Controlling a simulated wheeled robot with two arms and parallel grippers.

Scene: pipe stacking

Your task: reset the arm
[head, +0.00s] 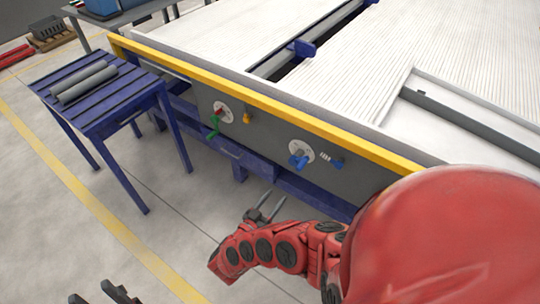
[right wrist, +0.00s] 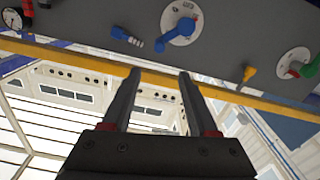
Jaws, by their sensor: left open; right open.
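My right arm comes in from the lower right in the head view. Its gripper (head: 274,199) is in front of the machine's side panel, open and empty. In the right wrist view the two dark fingers of the right gripper (right wrist: 160,76) stand apart with nothing between them. My left gripper (head: 106,293) shows only partly at the bottom left edge of the head view. Its fingers are apart with nothing seen between them. Two grey pipes (head: 83,83) lie side by side on the blue slatted table (head: 108,112), away from both grippers.
A large machine with a yellow edge rail (head: 270,103) fills the upper right. Its grey panel carries a green-handled valve (head: 214,128) and a blue-handled valve (head: 299,158). Blue frame bars run below. Open floor (head: 60,200) lies at the left, with a yellow line.

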